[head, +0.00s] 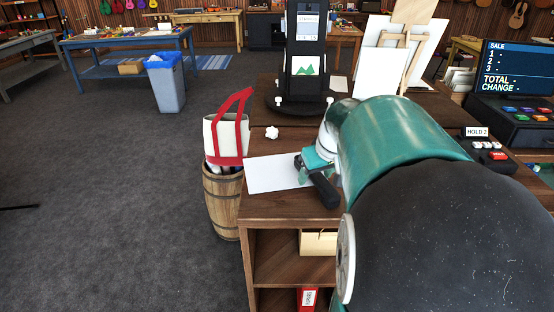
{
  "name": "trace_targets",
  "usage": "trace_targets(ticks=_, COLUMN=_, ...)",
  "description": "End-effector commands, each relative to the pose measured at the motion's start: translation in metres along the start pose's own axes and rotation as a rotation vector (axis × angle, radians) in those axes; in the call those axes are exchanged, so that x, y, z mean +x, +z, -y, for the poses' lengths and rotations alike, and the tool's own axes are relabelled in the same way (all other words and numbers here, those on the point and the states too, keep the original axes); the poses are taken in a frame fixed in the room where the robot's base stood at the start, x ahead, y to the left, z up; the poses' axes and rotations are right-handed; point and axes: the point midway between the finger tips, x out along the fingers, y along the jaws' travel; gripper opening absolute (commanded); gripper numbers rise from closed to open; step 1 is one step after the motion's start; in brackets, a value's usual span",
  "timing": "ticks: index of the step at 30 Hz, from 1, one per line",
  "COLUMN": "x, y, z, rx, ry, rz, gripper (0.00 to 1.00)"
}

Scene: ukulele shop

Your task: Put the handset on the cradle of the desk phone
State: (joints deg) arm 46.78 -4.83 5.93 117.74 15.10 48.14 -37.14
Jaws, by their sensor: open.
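My gripper (312,177) is over the counter's left part, beside a white sheet of paper. Its teal body and dark fingers show, with a gap between them, and I see nothing held in the gap. A thick black piece (325,191) lies at the gripper's near side; I cannot tell whether it is a finger or part of the handset. A dark unit with white and red buttons (488,152), partly behind my arm, may be part of the desk phone. I cannot make out a cradle. My arm hides much of the counter.
A barrel (222,200) with a tote bag stands left. Grey floor is open there.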

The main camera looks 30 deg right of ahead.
Motion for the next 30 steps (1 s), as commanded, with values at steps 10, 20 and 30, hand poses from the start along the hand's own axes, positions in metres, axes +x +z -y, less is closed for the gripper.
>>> trace_targets(ticks=10, x=0.0055, y=-0.0004, z=0.0005, rx=0.000, ry=0.000, rz=0.000, gripper=0.46)
trace_targets(ticks=20, x=0.0050, y=-0.0007, z=0.0004, rx=-0.001, ry=0.001, rz=-0.001, gripper=0.02)
trace_targets(ticks=30, x=-0.0006, y=-0.0069, z=0.0021, rx=-0.004, ry=0.001, rz=-0.003, gripper=0.01)
